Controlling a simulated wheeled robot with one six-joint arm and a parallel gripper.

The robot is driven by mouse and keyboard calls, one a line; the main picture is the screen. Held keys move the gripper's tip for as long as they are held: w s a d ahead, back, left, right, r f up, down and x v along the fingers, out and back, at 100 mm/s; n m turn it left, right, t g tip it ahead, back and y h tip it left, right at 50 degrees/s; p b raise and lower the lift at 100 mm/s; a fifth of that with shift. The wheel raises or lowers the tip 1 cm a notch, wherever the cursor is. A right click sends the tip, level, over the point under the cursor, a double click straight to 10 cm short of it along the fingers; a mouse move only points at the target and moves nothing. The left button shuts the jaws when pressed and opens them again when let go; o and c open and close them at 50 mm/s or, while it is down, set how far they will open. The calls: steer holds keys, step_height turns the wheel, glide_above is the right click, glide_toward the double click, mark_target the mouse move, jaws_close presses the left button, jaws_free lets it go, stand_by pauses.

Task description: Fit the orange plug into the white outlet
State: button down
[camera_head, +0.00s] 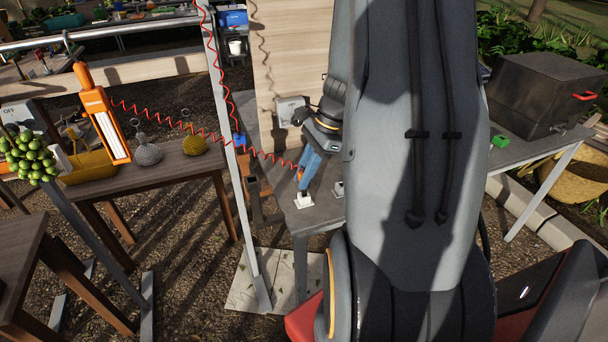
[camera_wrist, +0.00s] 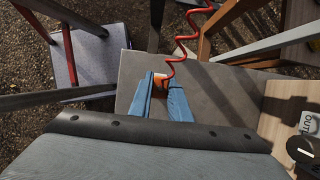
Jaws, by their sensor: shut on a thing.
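My gripper (camera_head: 303,186), with blue fingers, is shut on the orange plug (camera_head: 299,174) and points down over the grey table. In the wrist view the plug (camera_wrist: 160,83) shows between the fingertips (camera_wrist: 164,86), with a red coiled cord (camera_wrist: 183,46) running from it. The white outlet (camera_head: 303,201) sits on the table right below the fingertips in the head view. I cannot tell whether the plug touches it.
The cord crosses a grey post (camera_head: 232,130) towards an orange lamp (camera_head: 101,117) on the left. A wooden panel (camera_head: 286,50) with a grey switch box (camera_head: 290,109) stands behind the grey table (camera_head: 318,222). A dark box (camera_head: 548,93) is at the right.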

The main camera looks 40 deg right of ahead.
steer(key=shift+f+b, duration=0.6)
steer(key=shift+f, duration=0.75)
stand_by(1.7)
steer(key=c, duration=1.6)
jaws_free()
steer(key=b+v, duration=0.1)
steer(key=v, duration=0.6)
steer(key=shift+s+d+r, duration=0.1)
steer(key=shift+d+r, duration=0.05)
steer(key=shift+r, duration=0.2)
